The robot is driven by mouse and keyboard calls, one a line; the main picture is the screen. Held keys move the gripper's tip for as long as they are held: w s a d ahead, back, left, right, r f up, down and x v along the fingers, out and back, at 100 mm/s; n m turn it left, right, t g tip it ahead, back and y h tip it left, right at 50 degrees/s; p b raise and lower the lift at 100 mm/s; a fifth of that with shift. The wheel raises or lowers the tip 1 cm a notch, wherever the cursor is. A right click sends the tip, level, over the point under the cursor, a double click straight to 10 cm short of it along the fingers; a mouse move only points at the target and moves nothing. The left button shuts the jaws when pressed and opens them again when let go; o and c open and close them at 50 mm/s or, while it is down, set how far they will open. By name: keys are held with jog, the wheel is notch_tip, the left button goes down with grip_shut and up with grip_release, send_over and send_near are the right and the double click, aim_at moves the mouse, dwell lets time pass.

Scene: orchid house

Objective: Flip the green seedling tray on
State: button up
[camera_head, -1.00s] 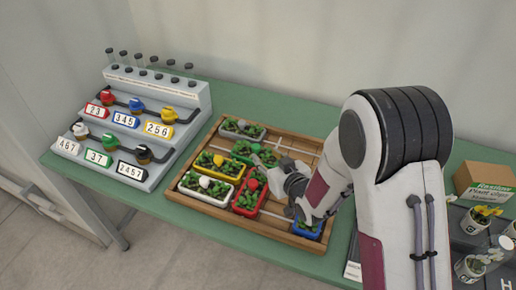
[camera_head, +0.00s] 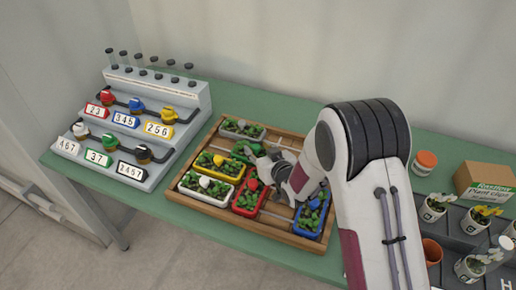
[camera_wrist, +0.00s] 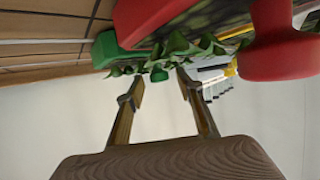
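The green seedling tray (camera_head: 239,157) sits in the wooden frame in the head view, partly hidden by my gripper (camera_head: 262,164). In the wrist view the green tray (camera_wrist: 112,48) shows at the top, with leaves along its edge. A small green knob (camera_wrist: 159,75) shows beyond the fingers, in the gap between their tips. My gripper (camera_wrist: 160,80) has its two fingers apart, with nothing visibly clamped. Whether the fingers touch the knob I cannot tell.
A red tray (camera_wrist: 165,12) and its red knob (camera_wrist: 285,45) are close by in the wrist view. White (camera_head: 190,192), yellow (camera_head: 204,170) and blue (camera_head: 311,232) trays share the wooden frame (camera_head: 190,203). A grey panel (camera_head: 185,88) with coloured knobs stands left.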

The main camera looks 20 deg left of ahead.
jog(key=shift+w+a, duration=0.15)
grip_shut()
jog(key=shift+d, duration=2.35)
grip_release()
jog(key=shift+d, duration=0.1)
